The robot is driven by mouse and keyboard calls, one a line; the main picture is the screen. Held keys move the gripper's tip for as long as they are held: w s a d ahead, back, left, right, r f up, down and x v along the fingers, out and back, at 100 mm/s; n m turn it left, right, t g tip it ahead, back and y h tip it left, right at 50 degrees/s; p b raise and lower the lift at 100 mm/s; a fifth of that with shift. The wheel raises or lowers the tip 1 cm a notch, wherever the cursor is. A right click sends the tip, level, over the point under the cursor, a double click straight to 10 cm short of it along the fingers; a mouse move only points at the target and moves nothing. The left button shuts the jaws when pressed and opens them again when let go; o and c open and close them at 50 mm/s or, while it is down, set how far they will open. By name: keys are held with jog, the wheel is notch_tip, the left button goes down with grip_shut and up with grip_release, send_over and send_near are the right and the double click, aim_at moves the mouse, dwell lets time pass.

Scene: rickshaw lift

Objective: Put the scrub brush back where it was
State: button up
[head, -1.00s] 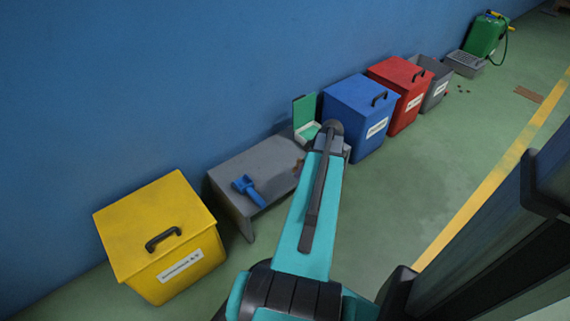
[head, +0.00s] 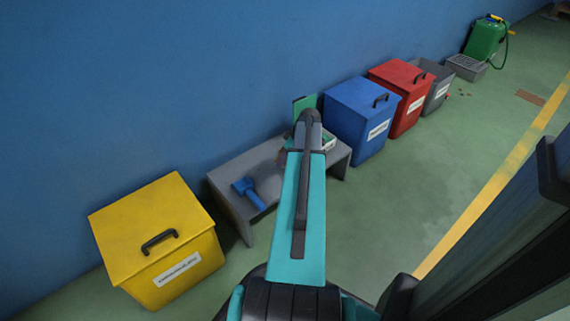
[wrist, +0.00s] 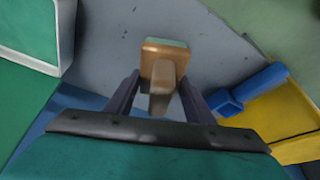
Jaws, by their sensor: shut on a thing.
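The scrub brush (wrist: 158,62) is a wooden block with a short handle and a green strip along its far edge. In the wrist view my gripper (wrist: 160,92) is shut on its handle, one dark finger on each side. The grey bench (wrist: 115,30) lies behind the brush; I cannot tell how high the brush is above it. In the head view my arm hides the gripper and most of the brush; a small brown patch left of the arm may be part of it.
A blue scoop (head: 249,190) lies on the bench's left part, also in the wrist view (wrist: 250,88). An open green-and-white box (head: 329,140) stands at the bench's right end. A yellow bin (head: 160,240) stands left, blue (head: 355,115) and red bins right. Floor in front is clear.

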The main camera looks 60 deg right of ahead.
jog(key=shift+f+b, duration=1)
jog(key=shift+f, duration=0.75)
jog(key=shift+f, duration=0.1)
jog(key=o, duration=1)
jog(key=p+v, duration=0.5)
jog(key=v, duration=0.7)
